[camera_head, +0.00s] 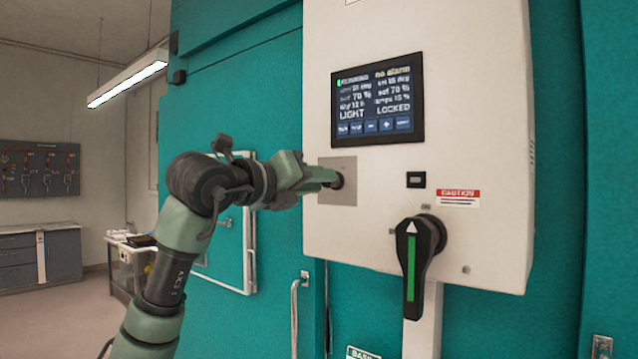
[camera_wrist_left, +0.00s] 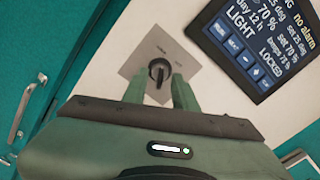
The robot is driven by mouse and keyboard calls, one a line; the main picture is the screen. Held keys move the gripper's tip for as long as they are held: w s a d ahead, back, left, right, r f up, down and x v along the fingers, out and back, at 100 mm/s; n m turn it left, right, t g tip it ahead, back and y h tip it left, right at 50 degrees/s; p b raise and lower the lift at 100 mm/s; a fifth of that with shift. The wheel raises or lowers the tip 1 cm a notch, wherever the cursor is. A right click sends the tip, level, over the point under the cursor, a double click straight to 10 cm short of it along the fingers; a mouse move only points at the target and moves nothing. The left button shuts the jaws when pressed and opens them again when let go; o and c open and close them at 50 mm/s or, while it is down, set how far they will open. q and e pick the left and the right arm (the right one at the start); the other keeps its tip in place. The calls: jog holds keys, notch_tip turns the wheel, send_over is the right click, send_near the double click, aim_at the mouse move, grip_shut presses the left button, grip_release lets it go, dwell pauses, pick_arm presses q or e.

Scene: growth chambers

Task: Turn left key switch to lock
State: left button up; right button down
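The key switch (camera_wrist_left: 159,70) is a round dark switch with a key, set in a square grey metal plate (camera_wrist_left: 150,50) on the white control box. In the head view the plate (camera_head: 337,192) shows left of centre, and the switch (camera_head: 338,181) is partly hidden by my gripper. My left gripper (camera_head: 330,178) reaches it from the left. In the left wrist view its two fingers (camera_wrist_left: 159,80) are apart, one on each side of the key, with a visible gap on both sides. My right gripper is in neither view.
A dark display (camera_head: 378,100) above the plate reads "LIGHT" and "LOCKED". A black rotary handle with a green stripe (camera_head: 411,265) and a red caution label (camera_head: 458,197) are at the lower right. A door handle (camera_head: 295,315) sticks out from the teal wall below.

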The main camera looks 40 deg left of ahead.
pick_arm(q)
jog(key=s+b, duration=0.1)
jog(key=s, duration=0.6)
jog(key=shift+a+b, duration=0.35)
jog(key=shift+b, duration=0.05)
